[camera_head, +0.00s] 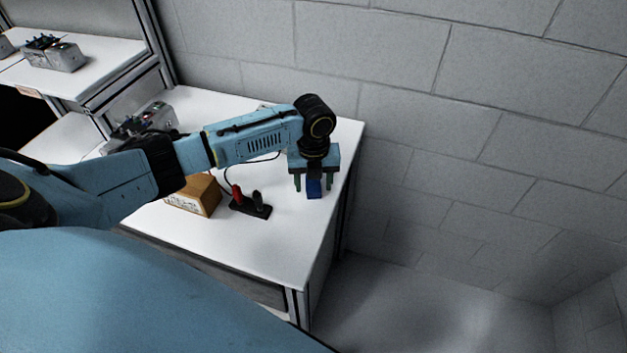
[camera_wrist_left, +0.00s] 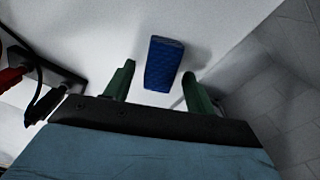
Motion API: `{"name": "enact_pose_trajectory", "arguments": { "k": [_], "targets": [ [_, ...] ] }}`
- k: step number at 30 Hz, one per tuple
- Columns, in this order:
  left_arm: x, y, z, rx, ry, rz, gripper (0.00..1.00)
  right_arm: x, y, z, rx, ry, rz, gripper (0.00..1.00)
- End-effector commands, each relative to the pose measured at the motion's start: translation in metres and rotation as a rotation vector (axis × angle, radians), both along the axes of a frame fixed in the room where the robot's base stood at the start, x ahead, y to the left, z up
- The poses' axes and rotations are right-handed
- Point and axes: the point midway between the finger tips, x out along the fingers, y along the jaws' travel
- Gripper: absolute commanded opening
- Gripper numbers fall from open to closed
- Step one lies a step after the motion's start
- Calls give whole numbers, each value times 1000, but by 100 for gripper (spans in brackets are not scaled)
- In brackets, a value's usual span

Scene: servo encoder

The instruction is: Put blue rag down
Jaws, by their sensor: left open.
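The blue rag (camera_head: 314,188) is a small folded dark-blue block near the right edge of the white table. In the left wrist view the blue rag (camera_wrist_left: 163,64) lies ahead of and between the two green fingers, with a gap on each side. My left gripper (camera_head: 314,184) is above the table's right side, pointing down, with its fingers apart around the rag's position. In the left wrist view the left gripper (camera_wrist_left: 158,85) is open and not touching the rag's sides. Whether the rag fully rests on the table is hard to tell. My right gripper is not in view.
A black stand (camera_head: 251,206) with red and dark handles and a cable stands left of the gripper. A brown box (camera_head: 197,196) is beside it. A grey device (camera_head: 146,122) sits farther back. The table (camera_head: 262,250) ends just right of the rag; its front part is clear.

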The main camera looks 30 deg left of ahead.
Motion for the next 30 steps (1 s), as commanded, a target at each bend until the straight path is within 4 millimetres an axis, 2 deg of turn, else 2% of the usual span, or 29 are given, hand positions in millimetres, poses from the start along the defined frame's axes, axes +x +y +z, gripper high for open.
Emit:
{"name": "enact_pose_trajectory", "arguments": {
  "k": [4,8,15,21,25,30],
  "targets": [
    [0,0,4,0,-1,0,55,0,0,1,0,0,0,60],
    [1,0,20,-1,-4,0,55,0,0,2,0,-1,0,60],
    [1,0,73,0,-5,-2,55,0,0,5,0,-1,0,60],
    [1,0,108,0,-3,0,55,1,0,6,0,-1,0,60],
    [0,0,120,-1,-1,0,55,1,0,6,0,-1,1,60],
    [0,0,124,0,0,0,55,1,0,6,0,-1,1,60]
  ]
}}
